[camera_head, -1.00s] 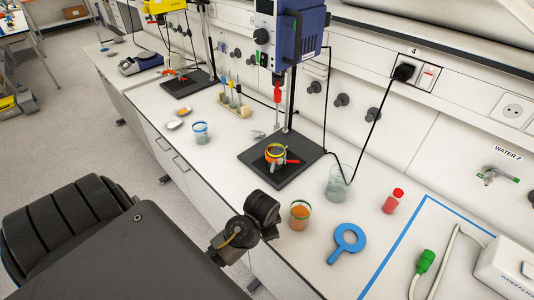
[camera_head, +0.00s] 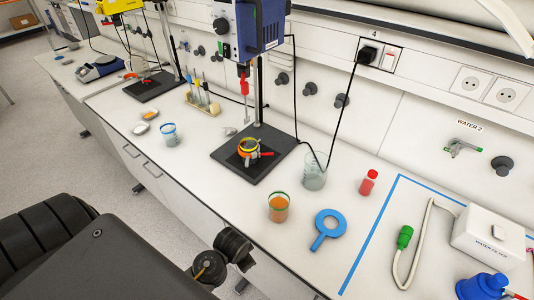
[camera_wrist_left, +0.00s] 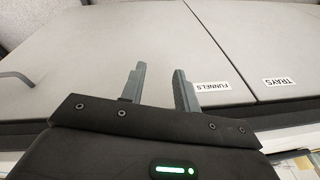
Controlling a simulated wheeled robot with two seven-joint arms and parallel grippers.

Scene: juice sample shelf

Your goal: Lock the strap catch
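A small vessel ringed by a yellow and orange strap (camera_head: 249,146) stands on the black stand plate (camera_head: 225,156) under the blue mixer head (camera_head: 248,28). A red lever (camera_head: 265,154) sticks out at its right side; whether the catch is closed is too small to tell. My left gripper (camera_wrist_left: 160,80) is open and empty in the left wrist view, its two grey fingers apart in front of pale cabinet fronts labelled FUNNELS and TRAYS. The strap is not in that view. In the head view, dark arm parts show at the lower left, without gripper fingers. My right gripper is not in view.
A blue-rimmed cup (camera_head: 169,135) stands left. A black cable hangs behind the beaker. The bench's front strip is mostly clear.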

